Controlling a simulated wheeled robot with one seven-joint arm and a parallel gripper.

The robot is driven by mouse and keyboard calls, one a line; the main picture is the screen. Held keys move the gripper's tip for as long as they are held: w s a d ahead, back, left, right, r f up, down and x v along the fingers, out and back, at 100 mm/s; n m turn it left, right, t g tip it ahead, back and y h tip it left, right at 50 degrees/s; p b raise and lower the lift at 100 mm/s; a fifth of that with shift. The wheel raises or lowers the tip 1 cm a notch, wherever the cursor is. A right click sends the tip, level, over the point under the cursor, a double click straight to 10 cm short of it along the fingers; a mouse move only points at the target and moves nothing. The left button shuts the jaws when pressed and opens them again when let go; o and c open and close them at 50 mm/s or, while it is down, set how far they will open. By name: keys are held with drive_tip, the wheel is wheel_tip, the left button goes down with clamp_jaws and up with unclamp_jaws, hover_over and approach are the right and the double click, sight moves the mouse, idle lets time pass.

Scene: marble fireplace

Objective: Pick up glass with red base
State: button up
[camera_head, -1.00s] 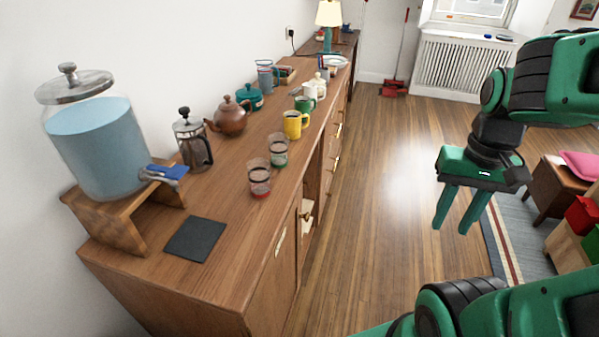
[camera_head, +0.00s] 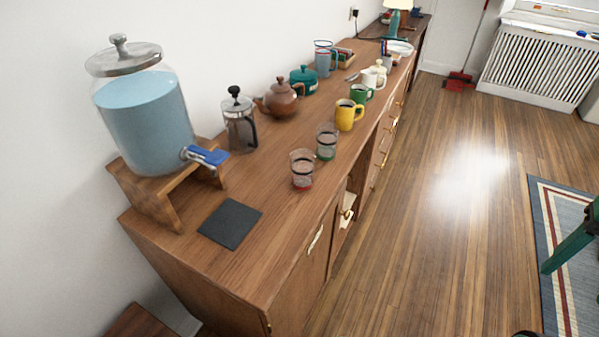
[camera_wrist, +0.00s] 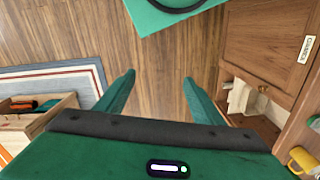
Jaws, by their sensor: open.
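The glass with the red base (camera_head: 303,169) stands upright on the wooden sideboard, near its front edge. It is clear with a dark band. A like glass with a green base (camera_head: 327,142) stands just behind it to the right. In the wrist view my gripper (camera_wrist: 158,82) is open and empty, with bare wooden floor between its fingers. It is away from the sideboard and from the glass, and the glass does not show in that view. In the head view only a green part of my arm shows at the right edge.
The sideboard (camera_head: 262,262) also holds a water dispenser (camera_head: 148,122), a dark square mat (camera_head: 230,223), a French press (camera_head: 238,122), a brown teapot (camera_head: 281,98) and a yellow mug (camera_head: 347,116). One cabinet compartment (camera_head: 347,208) is open.

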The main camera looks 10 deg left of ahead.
drive_tip(key=w+f, duration=0.3)
drive_tip(key=w, duration=0.3)
drive_tip(key=m+t+y, duration=0.4)
drive_tip(key=m+y, duration=0.6)
drive_tip(key=y, duration=0.5)
approach(313, 171)
wheel_tip(313, 171, down, 3)
drive_tip(key=a, duration=0.2)
drive_tip(key=a+m, duration=0.2)
drive_tip(key=a+r+m+t+y, duration=0.1)
drive_tip(key=m, duration=0.1)
drive_tip(key=shift+w, duration=0.4)
drive_tip(key=shift+w+a+m+t, duration=0.3)
drive_tip(key=shift+m+t, duration=0.1)
drive_tip(key=shift+m, duration=0.2)
drive_tip(key=x, duration=1.1)
drive_tip(key=shift+s+r, duration=0.1)
drive_tip(key=shift+r, duration=0.25)
